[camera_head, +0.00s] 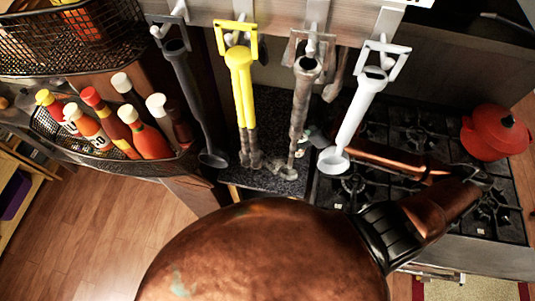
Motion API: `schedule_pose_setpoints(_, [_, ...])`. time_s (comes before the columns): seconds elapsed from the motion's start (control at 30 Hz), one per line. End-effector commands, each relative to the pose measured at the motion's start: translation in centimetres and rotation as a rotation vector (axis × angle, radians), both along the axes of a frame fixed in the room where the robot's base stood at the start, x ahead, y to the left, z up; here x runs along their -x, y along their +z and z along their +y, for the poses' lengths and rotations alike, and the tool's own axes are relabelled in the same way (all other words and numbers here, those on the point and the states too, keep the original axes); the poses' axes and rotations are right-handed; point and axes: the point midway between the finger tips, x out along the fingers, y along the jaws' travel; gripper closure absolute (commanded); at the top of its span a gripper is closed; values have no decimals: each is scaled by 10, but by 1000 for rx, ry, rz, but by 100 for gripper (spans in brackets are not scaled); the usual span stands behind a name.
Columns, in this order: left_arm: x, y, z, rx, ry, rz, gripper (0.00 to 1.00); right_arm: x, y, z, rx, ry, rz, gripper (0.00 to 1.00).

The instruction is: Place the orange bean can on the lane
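I see no orange bean can and nothing I can make out as a lane in this head view. Neither gripper can be made out. A large copper-coloured rounded body fills the bottom middle, very close to the camera. A copper link with a black ribbed collar runs from it to the right over the stove, and another copper piece lies behind it. The rounded body hides much of the floor and whatever is below it.
Long utensils hang from a rail, including a yellow one (240,85) and a white ladle (356,112). A wire basket (65,151) at left holds several red and orange sauce bottles (148,138). A red pot (494,134) stands on the gas stove (505,222). Wooden floor (100,235) is clear at lower left.

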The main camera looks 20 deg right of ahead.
Motion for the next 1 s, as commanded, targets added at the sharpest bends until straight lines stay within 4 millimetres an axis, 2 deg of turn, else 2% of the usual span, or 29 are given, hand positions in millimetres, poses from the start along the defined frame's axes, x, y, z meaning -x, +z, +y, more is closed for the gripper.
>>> schedule_pose_setpoints(0.13, [1, 4, 0, 0, 0, 2, 39, -3, 6, -1, -2, 19, -2, 93])
schedule_pose_setpoints(0.27, [2, 4, 0, 0, 0, 3, 39, -17, -2, 16, -8, 21, -5, 93])
schedule_pose_setpoints(0.57, [2, 11, 0, -1, 0, 4, 39, -63, -32, 69, -7, 19, -3, 93])
schedule_pose_setpoints(0.6, [2, 11, 0, -1, 0, 4, 39, -65, -43, 72, -7, 17, 2, 93])
schedule_pose_setpoints(0.8, [2, 12, 0, -1, 0, 4, 39, -82, -75, 92, -4, 18, 0, 93])
schedule_pose_setpoints(1.0, [2, 13, 1, 0, 0, 3, 39, -89, -87, 98, -2, 17, -1, 93])
